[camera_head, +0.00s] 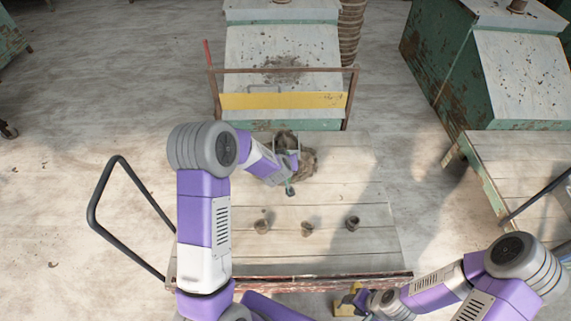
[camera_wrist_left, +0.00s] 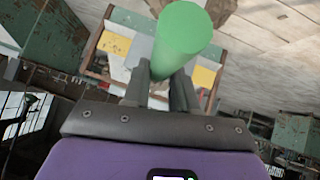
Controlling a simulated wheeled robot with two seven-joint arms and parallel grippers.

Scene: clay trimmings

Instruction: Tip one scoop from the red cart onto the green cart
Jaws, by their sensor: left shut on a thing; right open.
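The red cart (camera_head: 225,268) has a plank deck and a worn red front edge, in the middle of the head view. A heap of brown trimmings (camera_head: 308,165) lies on its far half. My left gripper (camera_head: 285,168) is over the heap, shut on the green handle of a scoop (camera_head: 290,190); the handle fills the jaws in the left wrist view (camera_wrist_left: 185,40). The scoop's bowl is partly hidden, and I cannot tell its load. The green cart (camera_head: 487,190) is at the right edge, partly out of view. My right gripper (camera_head: 358,298) is open near the red cart's front edge.
A barred frame with a yellow board (camera_head: 283,100) stands behind. A green cabinet (camera_head: 450,80) is back right. Floor separates the carts.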

